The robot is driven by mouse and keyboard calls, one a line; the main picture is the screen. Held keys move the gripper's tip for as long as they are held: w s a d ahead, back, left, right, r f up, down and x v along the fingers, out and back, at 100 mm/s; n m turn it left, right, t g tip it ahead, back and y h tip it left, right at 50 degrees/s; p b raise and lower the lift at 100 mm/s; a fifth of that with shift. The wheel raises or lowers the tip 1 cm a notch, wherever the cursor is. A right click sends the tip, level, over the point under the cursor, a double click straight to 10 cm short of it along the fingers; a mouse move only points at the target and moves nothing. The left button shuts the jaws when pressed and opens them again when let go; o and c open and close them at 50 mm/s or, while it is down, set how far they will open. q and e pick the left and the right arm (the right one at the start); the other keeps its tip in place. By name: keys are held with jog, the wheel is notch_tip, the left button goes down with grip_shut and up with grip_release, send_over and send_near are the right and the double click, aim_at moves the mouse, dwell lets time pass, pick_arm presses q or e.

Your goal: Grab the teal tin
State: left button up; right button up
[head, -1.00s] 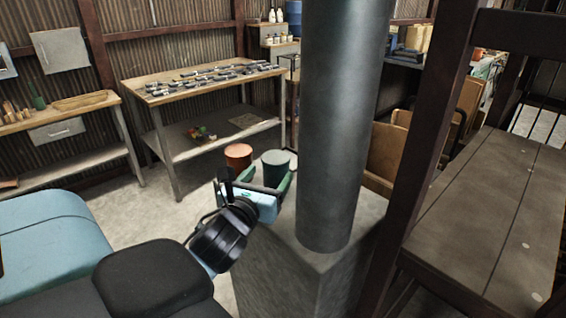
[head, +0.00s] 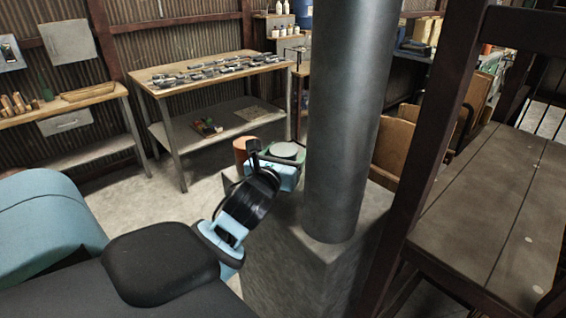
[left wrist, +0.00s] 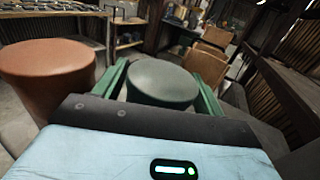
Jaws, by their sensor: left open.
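The teal tin (head: 287,150) is a short dark green-grey cylinder on top of the concrete block, left of the thick grey column. In the left wrist view the teal tin (left wrist: 161,82) stands between the two green fingers. My left gripper (head: 285,157) is open with a finger on either side of the tin; it also shows in the left wrist view (left wrist: 160,88). The gripper body hides the tin's lower front, and I cannot tell whether the fingers touch it. My right gripper is not in view.
An orange-brown tin (head: 243,152) stands close on the left of the gripper, also in the left wrist view (left wrist: 48,72). The grey column (head: 340,130) rises just right of it from the concrete block (head: 285,245). A workbench (head: 210,75) with tools stands behind.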

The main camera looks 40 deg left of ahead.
pick_arm(q)
jog(key=shift+w+a, duration=0.15)
jog(key=shift+w, duration=0.15)
jog(key=c, duration=0.9)
jog(key=shift+c, duration=0.2)
